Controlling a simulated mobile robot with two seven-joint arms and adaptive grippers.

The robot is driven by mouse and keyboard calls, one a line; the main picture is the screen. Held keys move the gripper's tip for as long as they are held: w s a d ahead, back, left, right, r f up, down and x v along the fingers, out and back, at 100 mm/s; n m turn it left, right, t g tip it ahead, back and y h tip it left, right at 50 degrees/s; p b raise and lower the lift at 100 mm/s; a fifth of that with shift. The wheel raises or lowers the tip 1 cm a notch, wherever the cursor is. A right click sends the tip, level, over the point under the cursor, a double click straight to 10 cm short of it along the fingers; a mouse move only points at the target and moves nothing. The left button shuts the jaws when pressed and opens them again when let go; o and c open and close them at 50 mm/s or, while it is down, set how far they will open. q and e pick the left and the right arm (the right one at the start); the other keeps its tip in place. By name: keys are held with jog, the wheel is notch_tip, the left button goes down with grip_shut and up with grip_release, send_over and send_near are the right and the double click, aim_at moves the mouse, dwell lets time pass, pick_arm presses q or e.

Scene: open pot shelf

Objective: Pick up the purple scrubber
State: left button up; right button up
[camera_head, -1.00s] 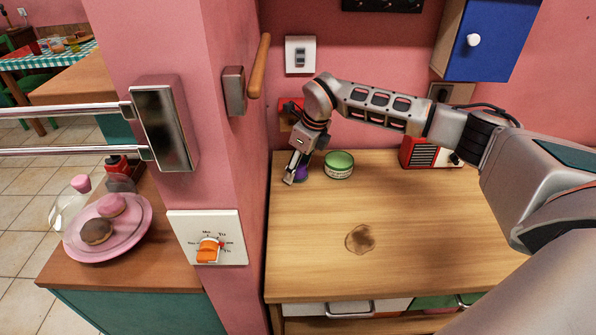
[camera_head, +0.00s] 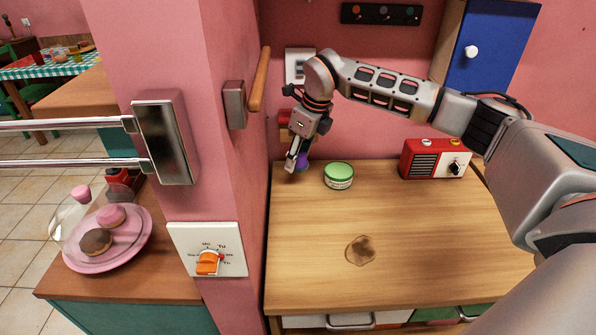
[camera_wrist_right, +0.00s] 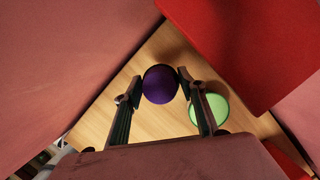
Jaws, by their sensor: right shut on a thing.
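The purple scrubber (camera_wrist_right: 160,84) is round and sits between the two fingertips of my right gripper (camera_wrist_right: 159,78) in the right wrist view. The fingers touch it on both sides, shut on it. In the head view the right gripper (camera_head: 296,160) points down over the back left corner of the wooden counter, and the purple scrubber (camera_head: 302,161) shows partly behind the fingers, a little above the counter. My left gripper is not in view.
A green-lidded tin (camera_head: 338,175) stands just right of the gripper on the wooden counter (camera_head: 420,230). A red radio (camera_head: 433,159) stands farther right. A pink wall (camera_head: 232,180) rises close on the left. A brown stain (camera_head: 360,250) marks the otherwise clear counter front.

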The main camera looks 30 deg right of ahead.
notch_tip(320, 180, up, 12)
jog(key=shift+r, duration=0.2)
dwell(0.4)
jog(key=shift+o, duration=1.2)
jog(key=shift+c, duration=0.6)
jog(key=shift+f+p, duration=0.1)
jog(key=shift+p, duration=0.2)
